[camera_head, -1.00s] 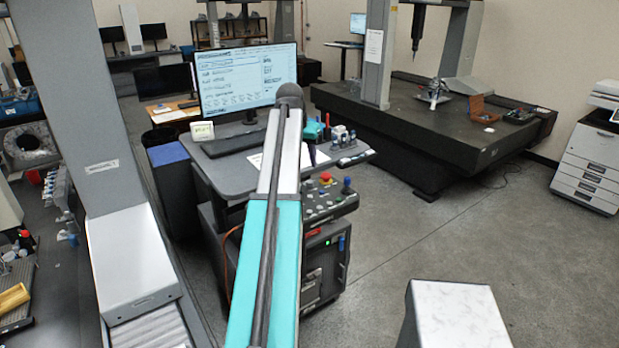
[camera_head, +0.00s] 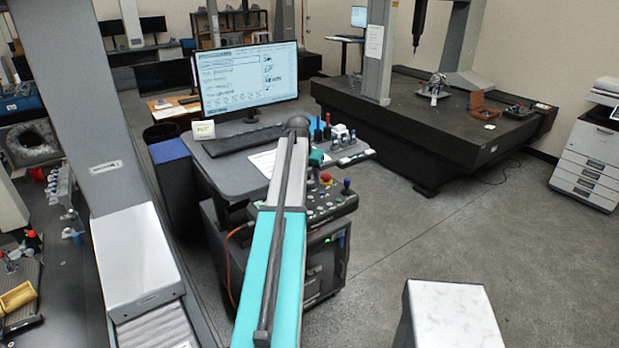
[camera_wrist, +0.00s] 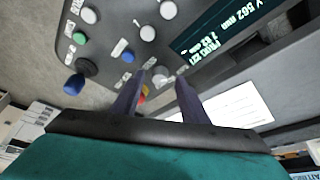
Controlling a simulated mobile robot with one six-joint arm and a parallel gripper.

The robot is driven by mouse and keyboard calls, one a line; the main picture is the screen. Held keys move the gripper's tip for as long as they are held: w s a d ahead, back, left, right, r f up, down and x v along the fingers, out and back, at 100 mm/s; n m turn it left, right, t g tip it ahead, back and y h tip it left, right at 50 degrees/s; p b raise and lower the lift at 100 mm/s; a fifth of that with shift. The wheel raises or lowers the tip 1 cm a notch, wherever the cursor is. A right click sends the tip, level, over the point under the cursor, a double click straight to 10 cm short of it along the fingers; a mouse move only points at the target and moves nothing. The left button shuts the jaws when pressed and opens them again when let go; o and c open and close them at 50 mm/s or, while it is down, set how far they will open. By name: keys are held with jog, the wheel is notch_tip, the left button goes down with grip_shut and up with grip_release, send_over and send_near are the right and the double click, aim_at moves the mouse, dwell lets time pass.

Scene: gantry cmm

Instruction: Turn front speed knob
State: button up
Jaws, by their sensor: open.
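The control panel (camera_head: 325,203) is on the front of the console, with a red button (camera_head: 326,177) and a blue-topped joystick (camera_head: 346,187). In the wrist view the panel (camera_wrist: 110,45) fills the upper left, with several round white knobs or buttons, a green button (camera_wrist: 79,38) and the blue joystick (camera_wrist: 74,84). My gripper (camera_wrist: 160,77) is open, its two dark fingers pointing at the panel. A small pale grey knob (camera_wrist: 160,74) shows between the fingertips; I cannot tell whether they touch it. I cannot read which knob is the front speed knob.
A red and yellow button (camera_wrist: 143,94) is partly hidden behind the left finger. A lit display (camera_wrist: 215,30) and a white paper sheet (camera_wrist: 235,105) lie to the right. The monitor (camera_head: 247,78) and keyboard (camera_head: 243,142) stand on the console desk behind my arm.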

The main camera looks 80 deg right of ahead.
jog(key=shift+d+f, duration=0.2)
jog(key=shift+f, duration=0.2)
jog(key=shift+c, duration=0.2)
grip_shut()
jog(key=shift+m+b, duration=0.3)
jog(key=m+b, duration=0.1)
jog(key=m+g+b, duration=0.1)
jog(key=m, duration=0.1)
jog(key=m+b, duration=0.1)
jog(key=shift+w+d+f+m+g+y+b, duration=0.2)
jog(key=shift+w+m+g+y+b, duration=0.1)
jog(key=shift+g+b, duration=0.1)
jog(key=m+b, duration=0.1)
jog(key=m, duration=0.1)
jog(key=m+g+y+b, duration=0.1)
jog(key=m+b, duration=0.1)
jog(key=shift+d+r+m+y, duration=0.1)
jog(key=shift+r+m+y, duration=0.1)
jog(key=shift+m+y, duration=0.1)
